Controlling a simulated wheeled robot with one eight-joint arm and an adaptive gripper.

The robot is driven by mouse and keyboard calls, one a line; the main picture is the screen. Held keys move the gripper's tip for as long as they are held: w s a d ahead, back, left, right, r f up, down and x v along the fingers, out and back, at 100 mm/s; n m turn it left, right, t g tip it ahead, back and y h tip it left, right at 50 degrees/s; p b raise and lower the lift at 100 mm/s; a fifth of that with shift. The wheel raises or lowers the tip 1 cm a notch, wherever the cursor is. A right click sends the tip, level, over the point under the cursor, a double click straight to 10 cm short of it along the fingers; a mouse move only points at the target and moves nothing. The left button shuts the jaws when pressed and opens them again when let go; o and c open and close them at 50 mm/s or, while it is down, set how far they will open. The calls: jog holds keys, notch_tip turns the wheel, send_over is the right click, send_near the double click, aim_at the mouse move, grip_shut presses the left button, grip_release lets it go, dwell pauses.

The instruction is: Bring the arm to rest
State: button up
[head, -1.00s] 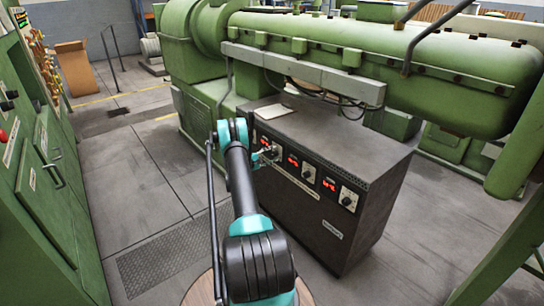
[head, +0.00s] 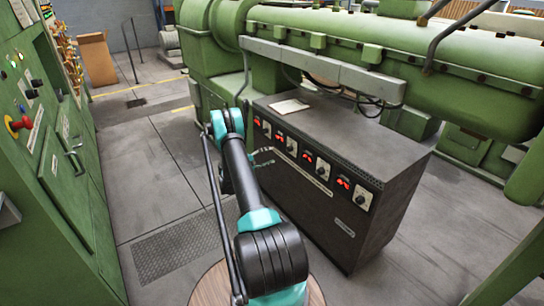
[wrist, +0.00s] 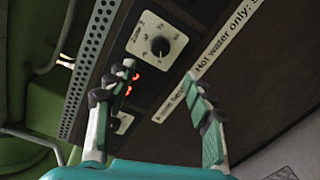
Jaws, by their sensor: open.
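My arm reaches forward from the bottom of the head view, and my gripper (head: 263,157) is beside the left part of the dark control cabinet's front (head: 330,215). In the wrist view my gripper (wrist: 158,70) has its two fingers spread apart with nothing between them. Past the fingertips, a black knob on a white dial plate (wrist: 158,44) shows on the cabinet front, apart from the fingers as far as I can tell. Red lit displays (wrist: 133,82) are partly hidden behind the left finger.
The green extruder (head: 400,65) stands behind the cabinet. A green panel wall (head: 45,200) with a red knob (head: 18,124) runs along the left. A paper sheet (head: 289,106) lies on the cabinet top. Grey floor (head: 140,190) is free between the wall and cabinet.

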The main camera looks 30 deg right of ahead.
dwell(0.4)
jog(key=s+a+r+m+t+y, duration=0.1)
jog(key=a+r+y, duration=0.15)
jog(key=r, duration=0.35)
jog(key=s+a+r+y, duration=0.1)
jog(key=a+r+y, duration=0.1)
jog(key=a+r, duration=0.25)
jog(key=s+a+r+m+t+y, duration=0.1)
jog(key=s+a+r+y, duration=0.3)
jog(key=s+a+r, duration=0.5)
jog(key=s+a+m+y, duration=0.1)
jog(key=s+a+y, duration=0.3)
jog(key=s+a, duration=0.7)
jog(key=s+a+f+m+t+y, duration=0.1)
jog(key=s+a+y, duration=0.4)
jog(key=s+a, duration=0.6)
jog(key=s, duration=0.7)
jog(key=shift+a+m, duration=0.3)
